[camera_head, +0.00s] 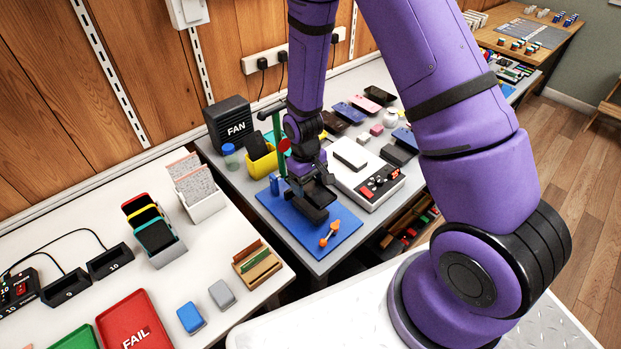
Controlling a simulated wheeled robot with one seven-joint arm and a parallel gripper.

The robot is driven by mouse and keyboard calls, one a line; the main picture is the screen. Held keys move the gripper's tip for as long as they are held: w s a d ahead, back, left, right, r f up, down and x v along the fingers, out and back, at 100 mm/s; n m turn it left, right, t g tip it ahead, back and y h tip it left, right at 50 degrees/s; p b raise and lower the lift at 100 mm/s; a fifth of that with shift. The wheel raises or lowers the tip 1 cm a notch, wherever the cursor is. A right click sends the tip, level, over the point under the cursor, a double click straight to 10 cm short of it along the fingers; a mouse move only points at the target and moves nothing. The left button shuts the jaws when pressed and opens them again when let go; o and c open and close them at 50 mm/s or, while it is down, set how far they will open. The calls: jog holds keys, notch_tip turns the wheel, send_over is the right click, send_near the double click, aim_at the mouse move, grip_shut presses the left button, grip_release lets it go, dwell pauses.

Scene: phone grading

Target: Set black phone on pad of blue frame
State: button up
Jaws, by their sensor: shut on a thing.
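My purple arm reaches down to the blue frame (340,238), a flat blue base on the grey bench with a thin upright post at its left rear. My gripper (317,192) is low over the middle of this base, pointing down, and is shut on a dark thing that looks like the black phone (313,206). The phone is mostly hidden by the dark gripper and blends with the dark pad area below. I cannot tell whether the phone touches the pad. An orange lever (330,234) lies on the base's front right part.
A white device with a red display (375,192) stands close to the right of the frame. A yellow bin (262,163) and the black FAN box (229,122) stand behind left. Several phones lie farther back. The red FAIL tray (125,312) is on the white table.

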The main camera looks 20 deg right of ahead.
jog(key=shift+f, duration=3.1)
jog(key=shift+f, duration=0.4)
jog(key=o, duration=1)
jog(key=shift+r, duration=0.75)
jog(key=shift+r, duration=3.35)
